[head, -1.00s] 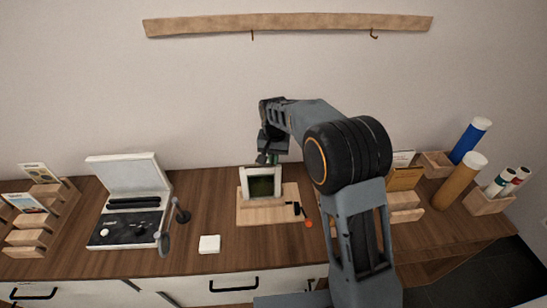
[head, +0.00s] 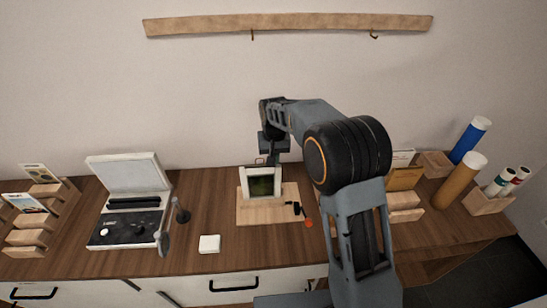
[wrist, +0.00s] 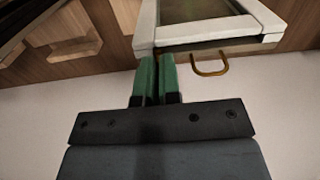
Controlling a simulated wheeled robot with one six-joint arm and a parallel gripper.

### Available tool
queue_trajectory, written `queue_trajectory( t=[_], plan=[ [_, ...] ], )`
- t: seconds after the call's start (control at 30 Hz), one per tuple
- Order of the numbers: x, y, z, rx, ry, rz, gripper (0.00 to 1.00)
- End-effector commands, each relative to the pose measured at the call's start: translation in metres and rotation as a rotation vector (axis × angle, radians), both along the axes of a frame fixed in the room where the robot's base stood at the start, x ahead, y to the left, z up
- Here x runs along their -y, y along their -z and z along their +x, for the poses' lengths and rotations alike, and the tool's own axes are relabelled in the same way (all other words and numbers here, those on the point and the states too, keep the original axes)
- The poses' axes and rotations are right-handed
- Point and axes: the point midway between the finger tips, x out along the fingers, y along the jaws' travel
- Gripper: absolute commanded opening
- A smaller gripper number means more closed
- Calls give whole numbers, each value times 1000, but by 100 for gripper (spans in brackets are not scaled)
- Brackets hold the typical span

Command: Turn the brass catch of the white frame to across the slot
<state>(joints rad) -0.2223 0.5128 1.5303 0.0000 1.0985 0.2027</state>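The white frame (head: 244,183) stands upright in a wooden holder on a pale board, with a dark green picture in it. In the wrist view the frame's white edge (wrist: 225,43) crosses the top. A bent brass piece (wrist: 211,69), looking like the catch, sticks out from that edge, right of my fingers. I cannot tell its angle to the slot. My gripper (wrist: 157,60) has its two green fingers nearly together with nothing seen between them. The fingertips are close to the frame's edge, left of the brass piece; contact cannot be told. In the head view my gripper (head: 273,158) is behind the frame's top.
A white block (head: 209,244) and an open case (head: 128,220) stand to the left. Racks and tubes (head: 456,181) stand at right. The wall is close behind.

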Motion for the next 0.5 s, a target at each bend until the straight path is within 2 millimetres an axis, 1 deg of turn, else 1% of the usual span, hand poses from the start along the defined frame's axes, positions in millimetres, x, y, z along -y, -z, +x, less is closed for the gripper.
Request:
queue_trajectory(
  t=[0.07, 0.1, 0.33, 0.37, 0.5],
  plan=[
    [0, 0, 0, 1, 0, 0, 0],
    [0, 0, 0, 1, 0, 0, 7],
    [0, 0, 0, 0, 0, 0, 29],
    [0, 0, 0, 0, 0, 0, 31],
    [0, 0, 0, 0, 1, 0, 31]
  ],
)
